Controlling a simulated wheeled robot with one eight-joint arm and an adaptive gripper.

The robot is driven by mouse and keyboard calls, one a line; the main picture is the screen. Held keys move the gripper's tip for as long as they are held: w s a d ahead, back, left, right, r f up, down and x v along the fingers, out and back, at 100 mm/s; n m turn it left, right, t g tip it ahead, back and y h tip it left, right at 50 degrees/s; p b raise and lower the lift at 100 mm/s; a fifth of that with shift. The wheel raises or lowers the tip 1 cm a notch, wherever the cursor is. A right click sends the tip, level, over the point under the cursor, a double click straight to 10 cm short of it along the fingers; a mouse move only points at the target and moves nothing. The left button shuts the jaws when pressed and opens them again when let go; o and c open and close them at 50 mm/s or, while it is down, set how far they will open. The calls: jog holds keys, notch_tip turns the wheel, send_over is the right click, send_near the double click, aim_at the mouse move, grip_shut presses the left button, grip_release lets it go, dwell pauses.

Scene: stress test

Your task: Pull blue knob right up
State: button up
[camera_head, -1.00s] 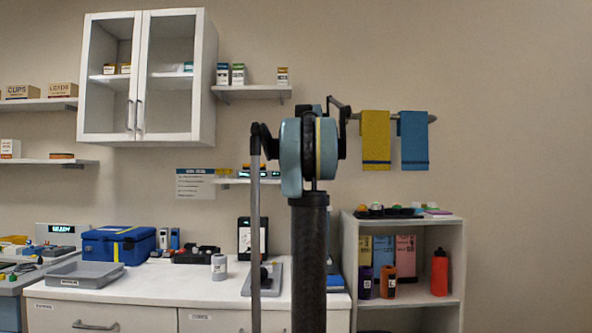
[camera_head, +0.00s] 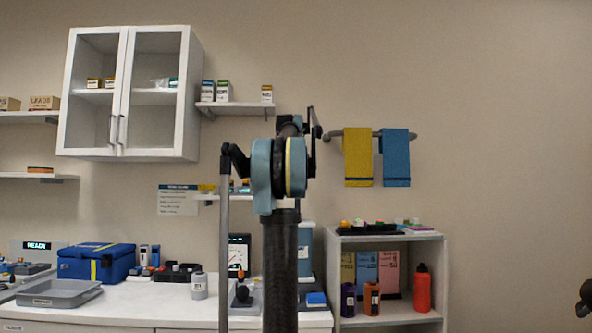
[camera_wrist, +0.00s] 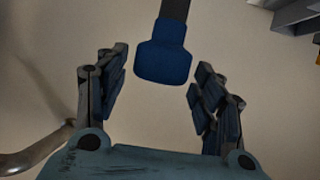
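I cannot make out for certain which thing is the blue knob. In the head view, a small blue block-like piece (camera_head: 315,298) lies at the right end of the counter. A dark tray with small coloured pieces (camera_head: 378,228) sits on top of the low shelf unit. In the wrist view, my gripper (camera_wrist: 158,88) has its fingers spread wide, with nothing held between them. A blue rounded pad on a dark grey bar (camera_wrist: 165,55) shows at the top, between the fingers; I cannot tell whether it belongs to my gripper. A dark part, probably of my arm, shows at the head view's right edge.
The low white shelf unit (camera_head: 436,260) holds bottles and folders. Yellow (camera_head: 358,158) and blue (camera_head: 396,158) towels hang from a wall rail. A blue case (camera_head: 96,262) and a grey tray (camera_head: 60,292) stand on the counter. The wall at right is bare.

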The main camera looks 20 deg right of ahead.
jog(key=v, duration=1.2)
jog(key=shift+a, duration=0.1)
dwell(0.4)
jog(key=s+a+f+n+g+y, duration=0.2)
jog(key=s+a+f, duration=0.6)
jog(key=f, duration=1.4)
jog(key=s+a+f+n+g+y, duration=0.1)
jog(key=s+a+f+g, duration=0.3)
jog(key=s+a+f, duration=0.5)
jog(key=s+a+f+n+g+y, duration=0.2)
jog(key=s+a+f, duration=0.6)
jog(key=s+f, duration=1.6)
notch_tip(320, 180, down, 12)
jog(key=shift+a+r+n+g+y, duration=0.1)
jog(key=shift+a+n+g+y, duration=0.2)
jog(key=shift+g+y, duration=0.5)
